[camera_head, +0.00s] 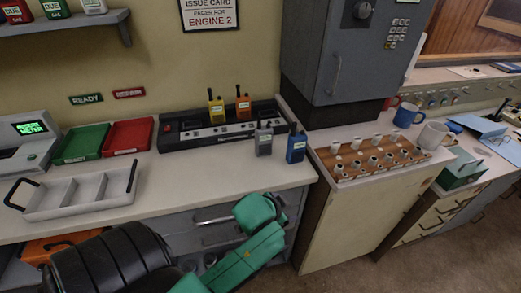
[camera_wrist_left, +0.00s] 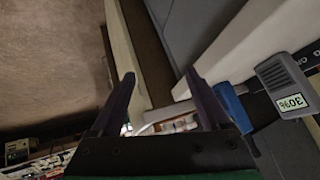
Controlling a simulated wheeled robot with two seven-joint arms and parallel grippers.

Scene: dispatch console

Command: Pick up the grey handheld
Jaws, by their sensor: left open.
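The grey handheld (camera_head: 264,140) stands upright on the pale counter, in front of the black charging rack (camera_head: 185,140). The blue handheld (camera_head: 295,148) stands close to its right. In the left wrist view the grey handheld (camera_wrist_left: 282,82) shows a white label at the right, with the blue handheld (camera_wrist_left: 233,104) beside it. My left gripper (camera_wrist_left: 159,80) is open, with nothing between its two dark fingers, and the handhelds lie to the right of them. In the head view my left arm is low, in front of the counter. My right gripper is not in view.
A yellow handheld (camera_head: 216,108) and an orange handheld (camera_head: 243,106) stand in the rack. Green (camera_head: 84,145) and red (camera_head: 128,137) trays and a divided grey carrier (camera_head: 75,195) are to the left. A grey cabinet (camera_head: 350,50) and a key-stamp rack (camera_head: 372,157) are at right.

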